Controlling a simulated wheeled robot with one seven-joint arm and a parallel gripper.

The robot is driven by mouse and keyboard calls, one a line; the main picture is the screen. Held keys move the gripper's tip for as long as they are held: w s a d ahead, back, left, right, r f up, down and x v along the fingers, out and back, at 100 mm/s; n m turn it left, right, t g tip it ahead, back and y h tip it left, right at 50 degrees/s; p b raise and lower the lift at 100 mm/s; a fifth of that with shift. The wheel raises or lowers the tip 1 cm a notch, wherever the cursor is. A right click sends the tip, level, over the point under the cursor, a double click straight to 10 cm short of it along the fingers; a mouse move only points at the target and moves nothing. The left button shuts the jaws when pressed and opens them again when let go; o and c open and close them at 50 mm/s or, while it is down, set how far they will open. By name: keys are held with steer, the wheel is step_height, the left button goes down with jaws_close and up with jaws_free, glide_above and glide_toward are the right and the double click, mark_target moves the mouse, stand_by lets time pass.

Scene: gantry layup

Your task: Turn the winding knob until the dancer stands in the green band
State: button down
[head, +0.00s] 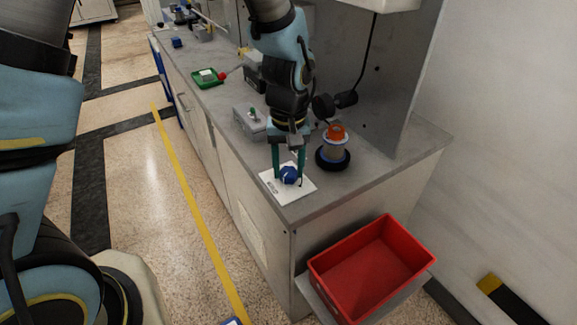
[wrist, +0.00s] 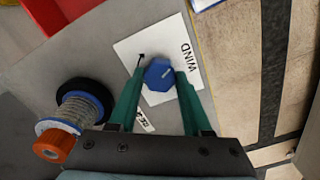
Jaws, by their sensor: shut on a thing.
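The winding knob (head: 290,175) is blue and many-sided. It stands on a white plate (head: 271,184) at the near end of the bench.
A spool (head: 334,149) with an orange cap and dark base stands right of the knob. A grey box (head: 249,122) stands behind my gripper, and a green tray (head: 206,84) lies farther back. A red bin (head: 345,287) sits beyond the bench's near end.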

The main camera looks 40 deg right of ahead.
mark_target(288, 171)
steer(key=shift+c, duration=1.7)
jaws_free()
steer(key=shift+r, duration=0.15)
step_height(288, 171, up, 11)
steer(key=b, duration=0.2)
steer(key=shift+f, duration=0.2)
steer(key=shift+w, duration=0.1)
steer(key=w+a+n, duration=0.2)
steer(key=w+a, duration=0.7)
steer(key=a, duration=0.1)
steer(key=w+a+f+n, duration=0.1)
steer(key=w+a, duration=0.1)
steer(key=a, duration=1)
steer(key=w+a+f+n+t, duration=0.1)
steer(key=a+n, duration=0.1)
steer(key=a, duration=1.1)
steer(key=shift+w+t, duration=0.3)
steer(key=shift+w, duration=0.1)
